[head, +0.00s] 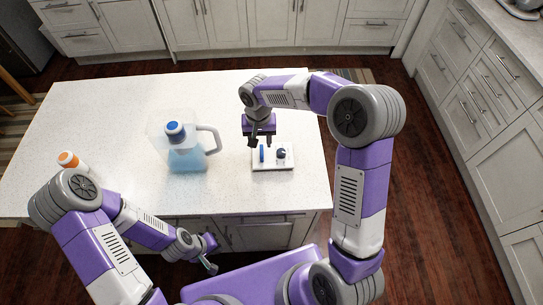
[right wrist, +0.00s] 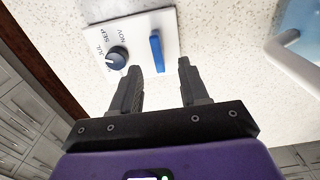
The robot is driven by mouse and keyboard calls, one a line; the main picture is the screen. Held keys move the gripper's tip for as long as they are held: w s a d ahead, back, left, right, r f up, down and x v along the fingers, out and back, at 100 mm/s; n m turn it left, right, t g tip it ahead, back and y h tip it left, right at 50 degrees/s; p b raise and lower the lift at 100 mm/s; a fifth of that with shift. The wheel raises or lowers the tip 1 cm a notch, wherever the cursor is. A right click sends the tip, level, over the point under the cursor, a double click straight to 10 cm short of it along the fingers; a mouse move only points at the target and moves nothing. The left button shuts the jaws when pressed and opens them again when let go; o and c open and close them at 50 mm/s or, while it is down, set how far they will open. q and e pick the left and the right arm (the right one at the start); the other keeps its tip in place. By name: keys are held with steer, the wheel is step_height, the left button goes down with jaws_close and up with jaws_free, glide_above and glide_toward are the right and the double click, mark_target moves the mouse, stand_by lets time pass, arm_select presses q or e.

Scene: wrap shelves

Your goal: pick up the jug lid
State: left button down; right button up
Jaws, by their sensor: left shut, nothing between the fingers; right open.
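A translucent jug (head: 187,157) with pale blue liquid and a white handle stands upright on the white counter. Its blue lid (head: 175,128) sits on top of the jug. Part of the jug also shows at the right edge of the right wrist view (right wrist: 302,22); the lid is out of that view. My right gripper (head: 262,143) is open and empty, to the right of the jug, over a small white panel. It also shows in the right wrist view (right wrist: 160,78). My left gripper (head: 211,259) is shut and empty, low in front of the counter's near edge.
The white panel (head: 283,165) carries a blue lever (right wrist: 156,53), a dark blue knob (right wrist: 116,58) and month lettering. An orange-capped bottle (head: 69,159) is at the counter's left, partly behind my left arm. The counter (head: 105,112) behind and left of the jug is clear.

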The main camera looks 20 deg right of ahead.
mark_target(262, 151)
step_height(262, 151, down, 5)
steer(key=shift+d+r, duration=0.1)
steer(key=shift+d, duration=0.05)
jaws_close()
